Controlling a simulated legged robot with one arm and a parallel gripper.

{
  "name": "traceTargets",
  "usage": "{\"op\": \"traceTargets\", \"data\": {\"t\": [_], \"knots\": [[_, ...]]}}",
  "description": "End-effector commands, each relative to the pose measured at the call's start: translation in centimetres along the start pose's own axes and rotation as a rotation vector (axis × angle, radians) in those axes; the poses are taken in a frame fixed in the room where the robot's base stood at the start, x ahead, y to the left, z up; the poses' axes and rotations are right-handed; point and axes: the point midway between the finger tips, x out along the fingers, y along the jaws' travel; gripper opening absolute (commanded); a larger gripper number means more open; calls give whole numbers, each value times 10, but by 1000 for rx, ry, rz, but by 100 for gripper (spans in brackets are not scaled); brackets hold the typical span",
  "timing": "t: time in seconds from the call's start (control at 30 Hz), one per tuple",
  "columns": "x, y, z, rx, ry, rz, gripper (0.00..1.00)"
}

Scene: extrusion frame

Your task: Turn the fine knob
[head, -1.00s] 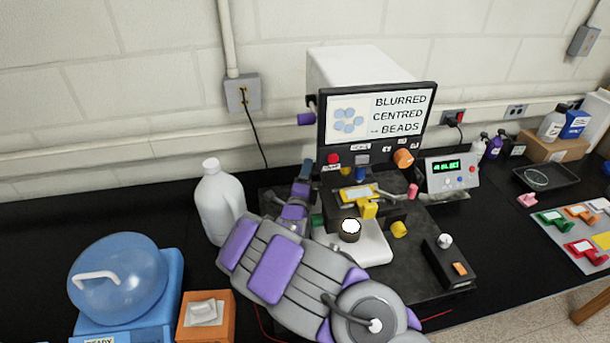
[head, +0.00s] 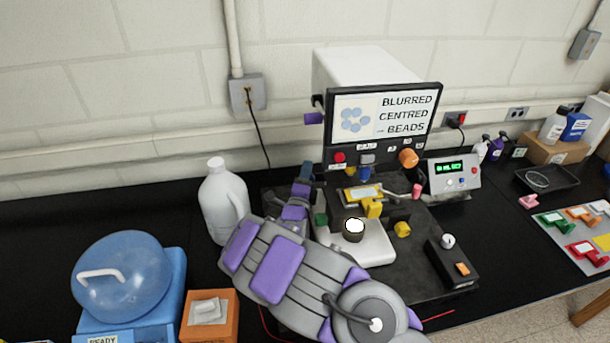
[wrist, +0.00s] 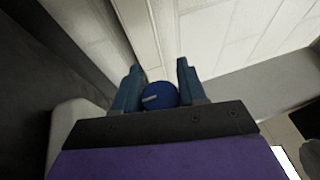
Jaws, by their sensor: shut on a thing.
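In the wrist view a round blue knob (wrist: 159,95) with a pale pointer mark sits between the two dark blue fingers of my gripper (wrist: 158,88), which is shut on it. No label naming it as the fine knob can be read. In the head view my gripper (head: 305,171) is at the left side of the microscope-like instrument, and the knob it holds is hidden there. The instrument's screen (head: 383,113) reads "BLURRED CENTRED – BEADS" beside pale blue blobs. A lit lens (head: 354,226) glows on the white base.
A white jug (head: 222,203) stands close left of my arm. An orange knob (head: 408,158) and a yellow knob (head: 402,229) are on the instrument. A small box with a green display (head: 450,168) and a black control box (head: 452,259) stand to the right.

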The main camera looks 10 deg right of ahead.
Motion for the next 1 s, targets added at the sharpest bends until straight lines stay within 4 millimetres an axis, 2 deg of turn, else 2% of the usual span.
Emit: {"op": "traceTargets", "data": {"t": [0.03, 0.3, 0.67, 0.7, 0.87, 1.0], "knots": [[1, 5, -7, 9, 11, -20, 10], [1, 2, -10, 79, 15, -185, 10], [2, 0, -10, 86, 17, -200, 10], [2, 0, -10, 85, 17, -200, 45], [0, -1, -8, 85, 13, -202, 60], [-1, -2, -5, 83, 11, -204, 61]]}}
